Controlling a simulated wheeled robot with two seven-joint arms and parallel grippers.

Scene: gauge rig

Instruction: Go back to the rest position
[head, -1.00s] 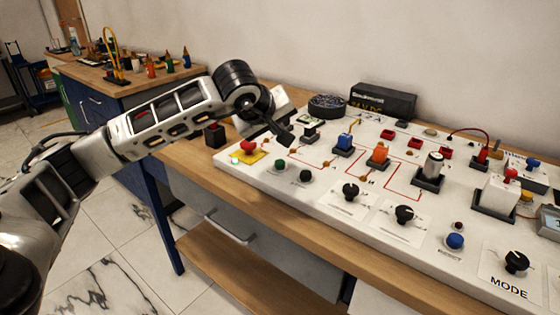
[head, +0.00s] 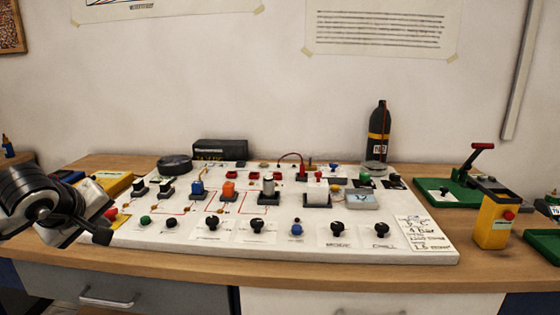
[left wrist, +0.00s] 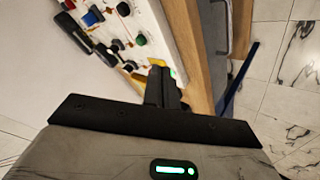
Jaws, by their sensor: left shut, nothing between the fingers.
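My left gripper (head: 100,232) shows at the left of the head view, over the left front corner of the white gauge panel (head: 420,251). Its fingers are shut with nothing between them. In the left wrist view the shut fingers (left wrist: 163,88) are seen close together near the panel's edge and a small yellow plate (left wrist: 157,62). The red button (head: 111,214) is partly hidden behind the gripper in the head view. My right gripper is not in view.
A black bottle (head: 379,135), a yellow box (head: 494,222) and a green tray (head: 436,188) stand behind and to the right.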

